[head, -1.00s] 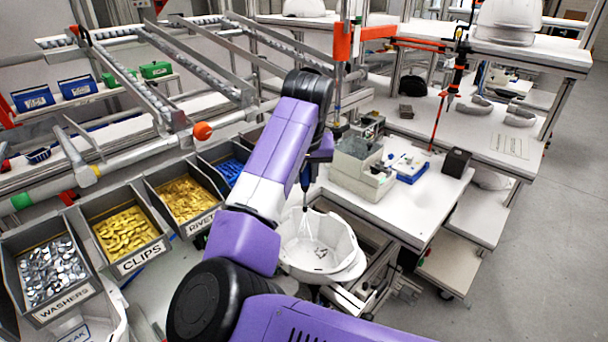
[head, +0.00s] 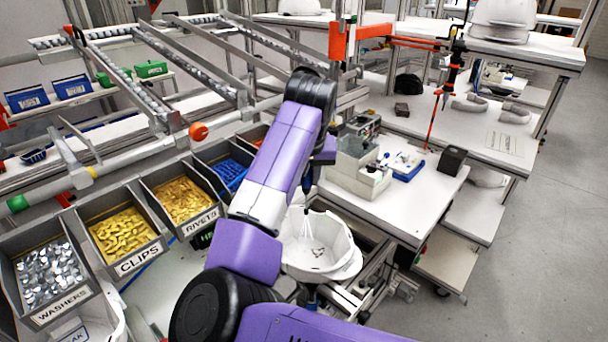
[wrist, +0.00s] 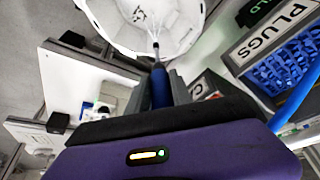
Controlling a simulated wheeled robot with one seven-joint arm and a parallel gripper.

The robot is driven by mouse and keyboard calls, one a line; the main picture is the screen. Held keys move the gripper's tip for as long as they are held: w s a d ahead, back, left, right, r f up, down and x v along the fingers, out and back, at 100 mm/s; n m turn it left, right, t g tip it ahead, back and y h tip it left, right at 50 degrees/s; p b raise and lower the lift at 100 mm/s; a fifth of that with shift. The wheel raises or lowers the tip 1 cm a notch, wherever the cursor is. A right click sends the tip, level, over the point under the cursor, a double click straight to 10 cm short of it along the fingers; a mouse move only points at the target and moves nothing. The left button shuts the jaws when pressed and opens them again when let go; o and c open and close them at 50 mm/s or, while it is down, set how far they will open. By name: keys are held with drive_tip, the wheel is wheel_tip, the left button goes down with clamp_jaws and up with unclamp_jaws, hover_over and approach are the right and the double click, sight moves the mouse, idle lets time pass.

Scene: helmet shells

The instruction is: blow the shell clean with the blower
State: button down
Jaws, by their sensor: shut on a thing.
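The white helmet shell (head: 342,262) sits with its open side up on a metal stand, partly behind my arm in the head view. It also shows at the top of the wrist view (wrist: 105,18). A few small dark specks lie inside it. My gripper (head: 308,183) is shut on the blower, whose blue body (wrist: 160,88) and thin dark nozzle show in the wrist view. The nozzle points into the shell from above, apart from its surface. Thin pale streaks fan out from the tip into the shell.
Bins of washers (head: 50,275), clips (head: 123,236), rivets (head: 182,200) and blue plugs (wrist: 285,68) stand left of the shell. A white bench (head: 400,215) with a grey device (head: 358,168) is at the right. Open floor lies further right.

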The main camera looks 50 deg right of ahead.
drive_tip(key=shift+s+p, duration=0.4)
drive_tip(key=shift+s, duration=1.2)
drive_tip(key=shift+s+d+p, duration=0.1)
drive_tip(key=shift+s+p, duration=0.5)
drive_tip(key=shift+s, duration=1.45)
